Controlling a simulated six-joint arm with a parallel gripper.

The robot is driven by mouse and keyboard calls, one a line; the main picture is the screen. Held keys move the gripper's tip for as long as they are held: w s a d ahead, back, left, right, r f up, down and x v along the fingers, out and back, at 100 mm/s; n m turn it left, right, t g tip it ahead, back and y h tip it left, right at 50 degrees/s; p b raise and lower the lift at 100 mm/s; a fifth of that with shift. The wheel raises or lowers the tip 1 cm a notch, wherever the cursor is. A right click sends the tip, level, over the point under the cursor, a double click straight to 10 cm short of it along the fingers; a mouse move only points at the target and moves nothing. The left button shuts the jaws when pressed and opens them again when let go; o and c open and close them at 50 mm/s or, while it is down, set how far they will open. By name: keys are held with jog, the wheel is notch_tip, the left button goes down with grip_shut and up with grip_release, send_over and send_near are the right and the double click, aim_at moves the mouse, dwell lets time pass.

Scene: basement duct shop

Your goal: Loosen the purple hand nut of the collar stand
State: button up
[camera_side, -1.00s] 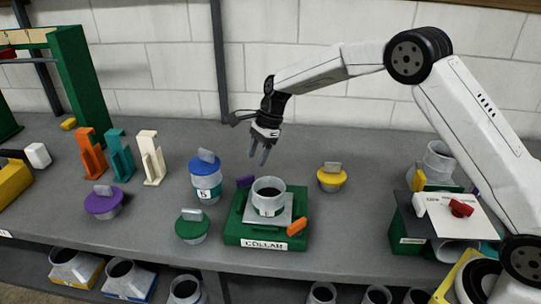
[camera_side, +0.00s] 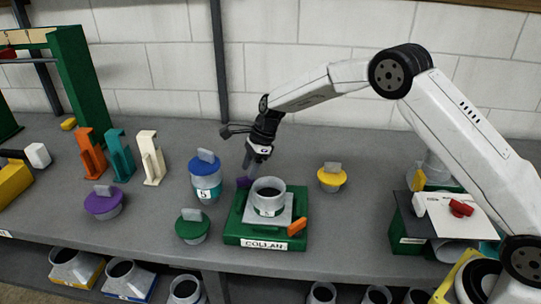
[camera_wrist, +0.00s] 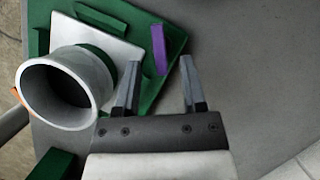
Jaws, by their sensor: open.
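The collar stand (camera_side: 262,242) is a green base labelled COLLAR, with a grey pipe collar (camera_side: 268,196) upright on a pale plate. The purple hand nut (camera_side: 243,182) is at the stand's back left corner in the side view. In the wrist view the purple hand nut (camera_wrist: 159,49) shows as an upright bar beyond and between my fingertips, at the edge of the green stand (camera_wrist: 172,42). My gripper (camera_side: 248,166) is just above and behind the purple nut in the side view. In the wrist view my gripper (camera_wrist: 160,62) is open and empty.
An orange nut (camera_side: 297,227) sits at the stand's front right. A blue-capped jar (camera_side: 206,176) stands close on the left, a green knob (camera_side: 193,227) at front left, and a yellow knob (camera_side: 332,177) to the right. The bench behind the stand is clear.

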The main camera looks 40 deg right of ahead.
aim_at(246, 177)
jog(key=shift+x, duration=1.6)
grip_shut()
